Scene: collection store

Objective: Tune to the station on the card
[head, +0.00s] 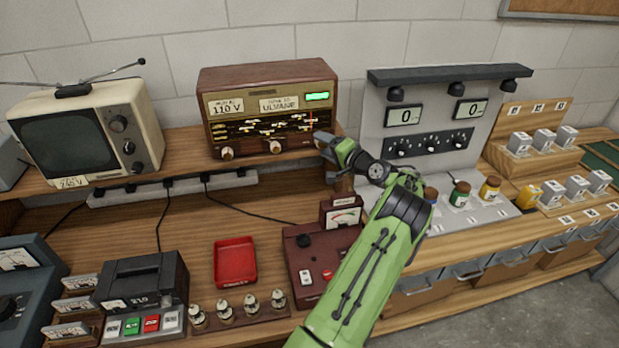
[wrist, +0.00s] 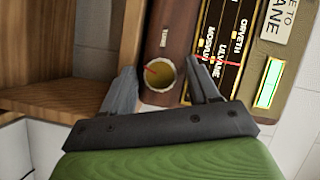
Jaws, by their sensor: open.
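A brown wooden radio (head: 267,78) stands on the shelf, with a card (head: 278,103) reading "TUNE TO ULVANE". Its dark dial (head: 250,130) carries station names and a red pointer (head: 311,122) near the right end. In the wrist view the red pointer (wrist: 232,63) lies by the name ULVANE. A green lamp (head: 317,96) is lit; it also shows in the wrist view (wrist: 269,83). My gripper (head: 322,138) is at the radio's lower right. In the wrist view its open jaws (wrist: 163,82) straddle a round knob (wrist: 159,75) with a red mark; contact is unclear.
Two other knobs (head: 274,146) sit under the dial; a card (head: 228,106) reads 110 V. An old television (head: 90,132) stands left. A grey panel with two displays (head: 430,110) is at right. Below are a red tray (head: 235,262) and a dark red meter box (head: 312,262).

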